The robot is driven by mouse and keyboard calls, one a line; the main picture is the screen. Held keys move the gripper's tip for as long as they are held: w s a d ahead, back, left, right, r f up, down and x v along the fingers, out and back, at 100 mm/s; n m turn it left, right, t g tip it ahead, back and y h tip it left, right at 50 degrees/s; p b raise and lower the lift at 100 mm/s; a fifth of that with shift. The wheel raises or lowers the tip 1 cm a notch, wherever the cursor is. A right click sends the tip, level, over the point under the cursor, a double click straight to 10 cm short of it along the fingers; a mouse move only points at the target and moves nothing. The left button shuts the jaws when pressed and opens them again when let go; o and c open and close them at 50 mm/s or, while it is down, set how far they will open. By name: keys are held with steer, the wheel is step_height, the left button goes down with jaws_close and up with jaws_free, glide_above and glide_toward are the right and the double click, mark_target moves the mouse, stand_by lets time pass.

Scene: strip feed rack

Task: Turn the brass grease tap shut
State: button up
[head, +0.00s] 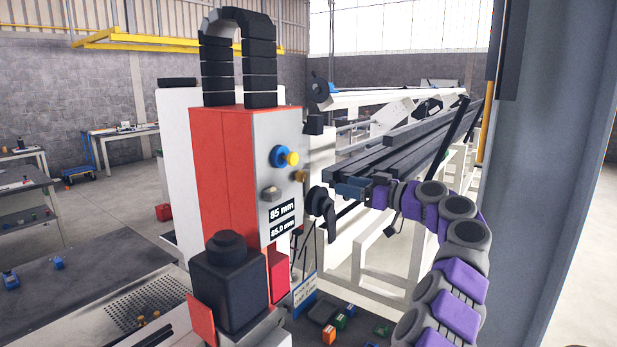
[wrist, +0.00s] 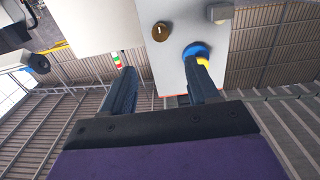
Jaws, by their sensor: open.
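The brass grease tap (head: 301,176) is a small round brass knob on the grey face of the red machine head. In the wrist view the tap (wrist: 160,31) is a brass disc with a small mark, ahead of and between my fingers. My gripper (head: 357,190) is open and empty, to the right of the tap and apart from it. In the wrist view my gripper (wrist: 163,77) has both fingers spread, and the right fingertip overlaps the yellow button with its blue collar (wrist: 196,50). Whether that finger touches the button cannot be told.
The red machine head (head: 222,165) carries the yellow button (head: 291,158), a grey knob (head: 271,193) and a black lever knob (head: 322,203). Dark strips (head: 408,150) lie on the rack behind my gripper. A grey column (head: 545,170) stands at right.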

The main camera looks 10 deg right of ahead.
mark_target(304, 176)
steer(key=p+x, duration=0.3)
steer(key=x, duration=1)
steer(key=shift+w+a, duration=0.2)
steer(key=shift+w, duration=0.05)
steer(key=c, duration=1)
